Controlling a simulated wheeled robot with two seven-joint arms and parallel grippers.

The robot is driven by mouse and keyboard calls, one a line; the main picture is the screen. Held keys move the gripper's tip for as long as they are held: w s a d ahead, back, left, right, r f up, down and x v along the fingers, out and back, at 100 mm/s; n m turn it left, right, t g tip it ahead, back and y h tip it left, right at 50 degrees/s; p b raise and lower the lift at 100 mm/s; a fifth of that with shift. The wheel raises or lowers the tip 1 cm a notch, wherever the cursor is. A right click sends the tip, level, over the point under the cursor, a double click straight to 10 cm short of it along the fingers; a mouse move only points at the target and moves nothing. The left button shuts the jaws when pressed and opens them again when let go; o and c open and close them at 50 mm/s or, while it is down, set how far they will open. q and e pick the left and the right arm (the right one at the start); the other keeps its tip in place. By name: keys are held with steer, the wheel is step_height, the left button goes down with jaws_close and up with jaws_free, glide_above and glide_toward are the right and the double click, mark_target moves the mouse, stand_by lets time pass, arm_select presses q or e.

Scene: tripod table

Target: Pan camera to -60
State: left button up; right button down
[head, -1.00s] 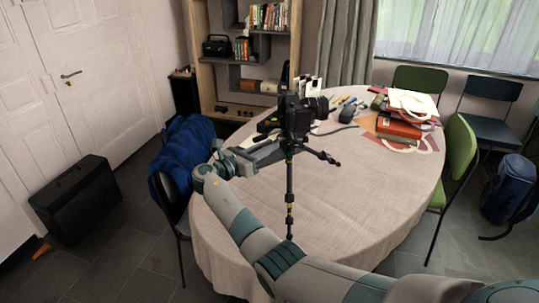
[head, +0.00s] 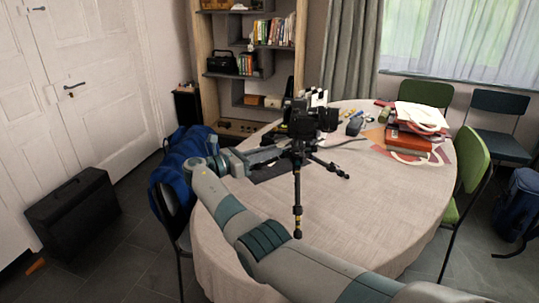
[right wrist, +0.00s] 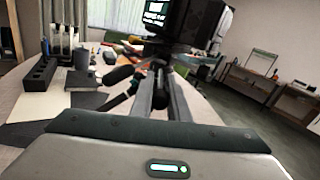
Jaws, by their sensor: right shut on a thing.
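A black camera (head: 308,122) sits on top of a black tripod (head: 297,195) at the table, its lens facing right in the head view. In the right wrist view the camera (right wrist: 185,20) is cropped at the top. My right gripper (head: 283,152) reaches in from the left of the tripod and is shut on it just under the camera; its fingers (right wrist: 162,98) show in the right wrist view. I cannot tell exactly which part of the tripod head is between them. My left gripper is not in view.
The round table (head: 385,205) has a pale cloth, with red books (head: 408,139) and papers at its back right. A chair with a blue jacket (head: 182,160) stands close at the left. A green chair (head: 474,160) stands at the right. A black case (head: 75,210) is on the floor.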

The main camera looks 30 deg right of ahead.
steer(key=c, duration=1.7)
jaws_free()
